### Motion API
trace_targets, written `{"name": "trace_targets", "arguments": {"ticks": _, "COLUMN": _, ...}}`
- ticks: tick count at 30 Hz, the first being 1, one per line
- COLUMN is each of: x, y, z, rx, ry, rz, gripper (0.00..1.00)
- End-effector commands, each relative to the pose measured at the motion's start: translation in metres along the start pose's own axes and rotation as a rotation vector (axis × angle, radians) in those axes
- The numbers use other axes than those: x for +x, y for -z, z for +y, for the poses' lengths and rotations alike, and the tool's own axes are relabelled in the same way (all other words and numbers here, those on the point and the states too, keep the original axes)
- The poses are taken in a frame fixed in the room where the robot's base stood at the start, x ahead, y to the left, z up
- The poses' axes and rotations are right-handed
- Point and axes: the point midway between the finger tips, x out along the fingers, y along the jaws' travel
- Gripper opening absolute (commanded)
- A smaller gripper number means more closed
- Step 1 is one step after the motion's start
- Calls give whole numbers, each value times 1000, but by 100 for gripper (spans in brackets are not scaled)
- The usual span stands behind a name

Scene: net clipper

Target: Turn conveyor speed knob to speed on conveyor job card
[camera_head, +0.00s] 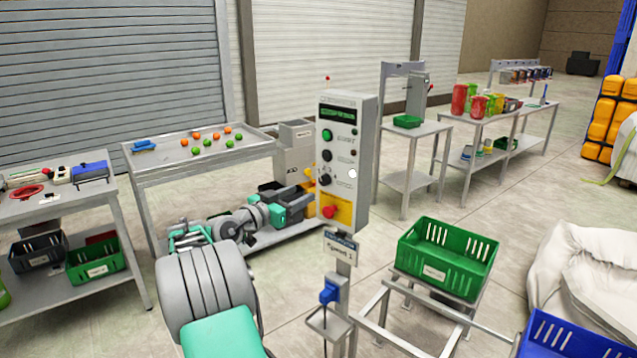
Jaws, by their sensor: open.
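The grey control box (358,205) stands upright on a post in the middle. On its face, top to bottom, are a lit green display (340,113), a green button (327,135), a black control (327,155), a black knob (325,180) and a red stop button (330,212) on a yellow plate. The lower knob looks like the speed knob; its pointer setting is too small to read. The job card (340,249) below the box appears to read "Speed 1". My gripper (309,197) is open at the box's left side, its orange fingertips apart, not visibly holding the knob.
A blue plug-like item (329,292) hangs on the post below the card. A green crate (447,258) sits on a metal frame at right. A table with orange and green balls (197,151) stands behind my arm. A blue crate (575,335) is at the lower right.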

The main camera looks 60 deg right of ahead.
Motion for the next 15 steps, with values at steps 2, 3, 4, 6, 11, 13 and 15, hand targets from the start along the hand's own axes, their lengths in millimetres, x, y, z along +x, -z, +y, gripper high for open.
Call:
{"name": "trace_targets", "arguments": {"ticks": 2, "x": 11, "y": 5, "z": 6, "rx": 5, "ry": -23, "rz": 29, "gripper": 51}}
{"name": "trace_targets", "arguments": {"ticks": 3, "x": 16, "y": 6, "z": 7, "rx": 4, "ry": -26, "rz": 33, "gripper": 51}}
{"name": "trace_targets", "arguments": {"ticks": 4, "x": 20, "y": 7, "z": 7, "rx": 5, "ry": -26, "rz": 33, "gripper": 51}}
{"name": "trace_targets", "arguments": {"ticks": 6, "x": 33, "y": 8, "z": 9, "rx": 4, "ry": -28, "rz": 31, "gripper": 51}}
{"name": "trace_targets", "arguments": {"ticks": 11, "x": 64, "y": 9, "z": 10, "rx": 4, "ry": -28, "rz": 30, "gripper": 51}}
{"name": "trace_targets", "arguments": {"ticks": 13, "x": 74, "y": 8, "z": 9, "rx": 3, "ry": -26, "rz": 29, "gripper": 51}}
{"name": "trace_targets", "arguments": {"ticks": 15, "x": 81, "y": 8, "z": 9, "rx": 4, "ry": -26, "rz": 29, "gripper": 51}}
